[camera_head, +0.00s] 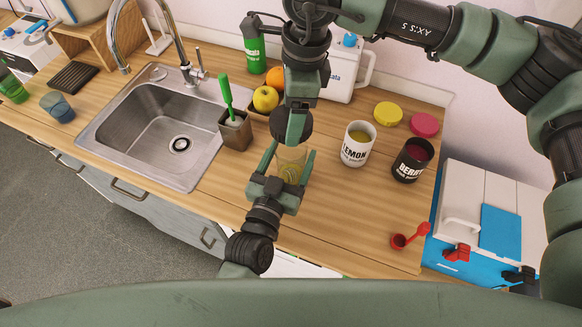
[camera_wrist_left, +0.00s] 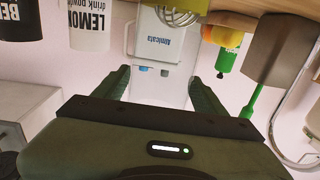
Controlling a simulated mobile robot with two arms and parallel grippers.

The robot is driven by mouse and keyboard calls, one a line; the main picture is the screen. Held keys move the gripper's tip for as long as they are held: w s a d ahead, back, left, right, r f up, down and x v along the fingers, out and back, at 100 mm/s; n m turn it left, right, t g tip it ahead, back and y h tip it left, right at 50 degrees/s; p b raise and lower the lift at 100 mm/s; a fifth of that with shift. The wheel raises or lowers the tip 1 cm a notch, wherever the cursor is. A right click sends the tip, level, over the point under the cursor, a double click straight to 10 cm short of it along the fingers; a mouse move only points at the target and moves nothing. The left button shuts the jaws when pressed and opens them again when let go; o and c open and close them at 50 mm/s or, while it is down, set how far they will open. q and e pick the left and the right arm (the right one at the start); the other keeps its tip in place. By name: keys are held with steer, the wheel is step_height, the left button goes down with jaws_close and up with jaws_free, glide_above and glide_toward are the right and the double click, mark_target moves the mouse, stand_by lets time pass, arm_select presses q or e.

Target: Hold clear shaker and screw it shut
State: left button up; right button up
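The clear shaker (camera_head: 291,168) stands on the counter between the fingers of my left gripper (camera_head: 287,158), which look closed against its sides. In the left wrist view the see-through shaker (camera_wrist_left: 160,90) is between the two fingers, with a wire whisk ball (camera_wrist_left: 181,18) in its bottom. My right gripper (camera_head: 297,118) points down from above and is shut on a dark round lid (camera_head: 284,127). The lid is right over the shaker's mouth. I cannot tell whether lid and rim touch.
A white lemon tub (camera_head: 355,150) and a black berry tub (camera_head: 408,168) stand open to the right. Their yellow (camera_head: 388,113) and pink (camera_head: 424,124) lids lie behind. A red scoop (camera_head: 408,238) lies front right. The sink (camera_head: 170,135) and brush holder (camera_head: 236,134) are left.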

arm_select(q)
jaws_close()
arm_select(e)
steer(key=shift+f, duration=2.5)
steer(key=shift+f, duration=0.1)
steer(key=shift+f, duration=0.75)
steer(key=shift+f, duration=0.6)
